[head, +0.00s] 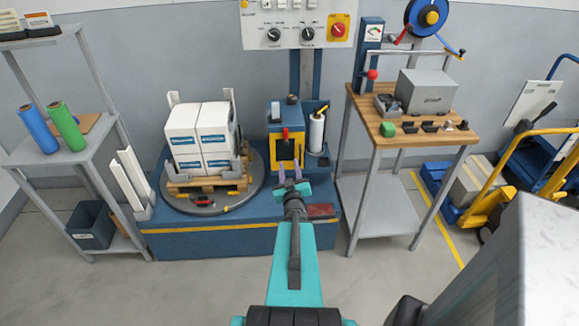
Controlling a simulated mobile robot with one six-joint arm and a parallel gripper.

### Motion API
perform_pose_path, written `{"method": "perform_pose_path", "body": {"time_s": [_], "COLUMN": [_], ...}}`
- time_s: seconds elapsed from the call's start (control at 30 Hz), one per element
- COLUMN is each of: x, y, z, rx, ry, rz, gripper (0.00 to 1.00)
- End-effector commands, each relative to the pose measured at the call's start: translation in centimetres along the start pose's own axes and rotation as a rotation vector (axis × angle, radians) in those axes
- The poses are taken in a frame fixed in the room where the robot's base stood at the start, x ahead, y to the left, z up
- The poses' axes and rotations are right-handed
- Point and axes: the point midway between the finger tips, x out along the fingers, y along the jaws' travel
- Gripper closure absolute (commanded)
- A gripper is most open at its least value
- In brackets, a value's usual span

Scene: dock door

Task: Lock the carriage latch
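My gripper (290,170) is in front of the carriage's lower part, below the lever. Its two fingers are apart with nothing visible between them. The fingers overlap the carriage in the picture, and I cannot tell whether they touch it.
White boxes (200,132) stand on a pallet on the round turntable (190,208), left of the carriage. A white film roll (317,132) is at its right. A control panel (297,24) hangs above. A wooden-topped bench (415,118) stands right, a grey shelf (70,158) left.

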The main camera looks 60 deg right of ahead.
Motion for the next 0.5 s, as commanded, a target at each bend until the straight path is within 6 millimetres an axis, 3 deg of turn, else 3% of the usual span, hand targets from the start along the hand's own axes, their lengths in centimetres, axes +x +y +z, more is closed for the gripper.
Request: {"method": "perform_pose_path", "body": {"time_s": [0.5], "x": [-1.24], "y": [0.01], "z": [-0.02], "rx": [0.000], "ry": [0.000], "rz": [0.001], "gripper": [0.64]}}
